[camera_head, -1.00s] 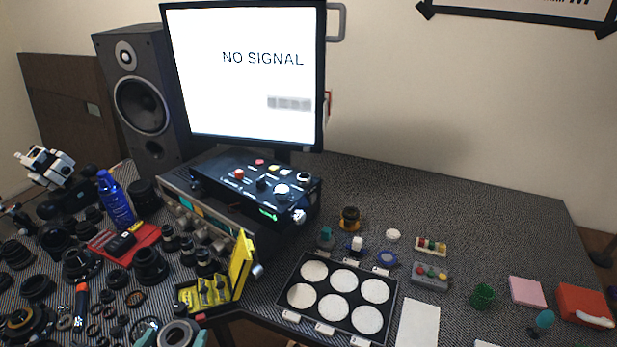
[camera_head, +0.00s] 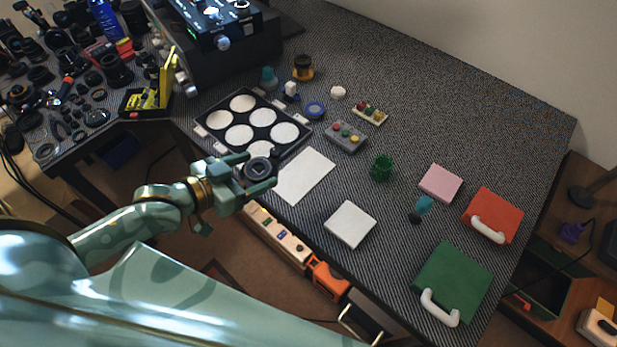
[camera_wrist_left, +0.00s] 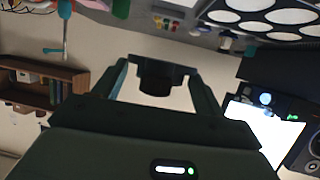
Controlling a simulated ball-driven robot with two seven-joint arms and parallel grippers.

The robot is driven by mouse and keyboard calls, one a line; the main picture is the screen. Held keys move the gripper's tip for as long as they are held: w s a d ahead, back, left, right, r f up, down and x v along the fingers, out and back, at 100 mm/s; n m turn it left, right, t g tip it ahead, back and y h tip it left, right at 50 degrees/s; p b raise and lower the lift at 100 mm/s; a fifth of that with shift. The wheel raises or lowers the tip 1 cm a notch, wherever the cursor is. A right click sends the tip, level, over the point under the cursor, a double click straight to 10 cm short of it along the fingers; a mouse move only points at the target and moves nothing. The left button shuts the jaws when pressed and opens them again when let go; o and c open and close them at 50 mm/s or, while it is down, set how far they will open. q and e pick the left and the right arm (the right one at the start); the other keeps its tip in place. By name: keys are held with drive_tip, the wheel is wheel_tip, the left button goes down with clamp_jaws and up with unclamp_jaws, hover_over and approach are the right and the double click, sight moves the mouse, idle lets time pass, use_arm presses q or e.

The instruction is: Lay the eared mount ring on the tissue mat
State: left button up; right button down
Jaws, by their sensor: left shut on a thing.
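My left gripper (camera_head: 262,169) is shut on the eared mount ring (camera_head: 257,172), a dark ring gripped between its two fingers. In the left wrist view the ring (camera_wrist_left: 157,78) shows as a dark body with a flat piece reaching out to both fingers. The gripper holds it at the near edge of the table, over or just in front of the lens tray's near corner. A flat white sheet (camera_head: 307,174), which looks like the tissue mat, lies bare just to the right of the gripper. My right gripper is not in view.
The black tray (camera_head: 232,157) with white round pads lies just behind the gripper. A white square block (camera_head: 350,224), a grey button box (camera_head: 345,137) and a green cup (camera_head: 382,168) stand to the right. A pink pad (camera_head: 440,183) and red and green cases lie farther right.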

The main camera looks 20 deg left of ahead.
use_arm(q)
drive_tip(key=w+a+f+b, duration=0.1)
drive_tip(key=w+a+b, duration=0.1)
drive_tip(key=w+a, duration=0.35)
drive_tip(key=b, duration=0.7)
hover_over(297, 177)
drive_tip(key=shift+m+g+h, duration=0.3)
drive_tip(key=shift+m+g, duration=0.1)
drive_tip(key=f, duration=0.9)
drive_tip(key=shift+s+a+f, duration=0.15)
drive_tip(key=shift+s+a, duration=0.05)
drive_tip(key=shift+a, duration=0.15)
drive_tip(key=shift+w+d+f+b, duration=0.1)
drive_tip(key=shift+d+f+b, duration=0.1)
drive_tip(key=shift+f+b, duration=0.15)
wheel_tip(297, 177, down, 4)
drive_tip(key=b, duration=0.2)
drive_tip(key=shift+w+d+r+b, duration=0.1)
drive_tip(key=shift+d+r+b, duration=0.05)
drive_tip(key=shift+b, duration=0.25)
drive_tip(key=shift+r, duration=0.3)
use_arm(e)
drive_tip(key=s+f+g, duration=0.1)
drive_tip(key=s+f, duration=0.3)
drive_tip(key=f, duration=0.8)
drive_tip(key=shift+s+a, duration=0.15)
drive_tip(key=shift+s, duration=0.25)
use_arm(q)
drive_tip(key=shift+f, duration=0.15)
